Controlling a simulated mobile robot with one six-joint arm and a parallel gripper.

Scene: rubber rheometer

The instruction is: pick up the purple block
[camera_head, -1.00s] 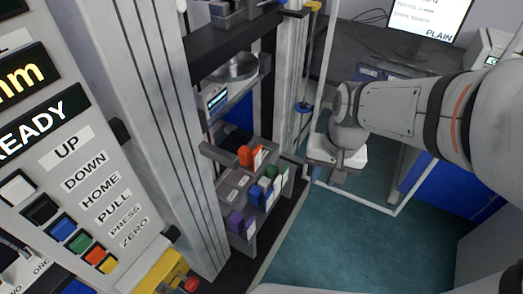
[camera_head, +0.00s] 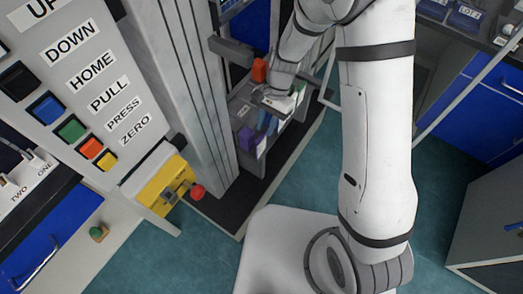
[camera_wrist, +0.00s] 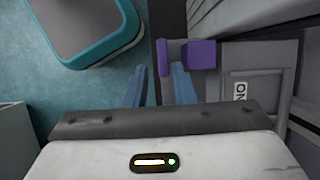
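The purple block (camera_head: 246,138) sits at the near end of the rack's lower tier, by the column, in the head view. The wrist view shows a purple piece (camera_wrist: 201,54) just beyond and right of the right fingertip. A thinner purple strip (camera_wrist: 162,57) shows in line with the gap between the fingers; I cannot tell whether it is the same block. My gripper (camera_wrist: 158,70) has two bluish fingers that stand apart with nothing between them. In the head view my gripper (camera_head: 267,127) points down over the rack, just right of the purple block.
An orange-red block (camera_head: 259,70) sits on the rack's upper tier, and a green block (camera_head: 299,92) shows partly behind my wrist. The tall grey column (camera_head: 190,90) stands close left of the rack. A yellow box (camera_head: 160,183) with a red knob is nearer. Teal floor lies right.

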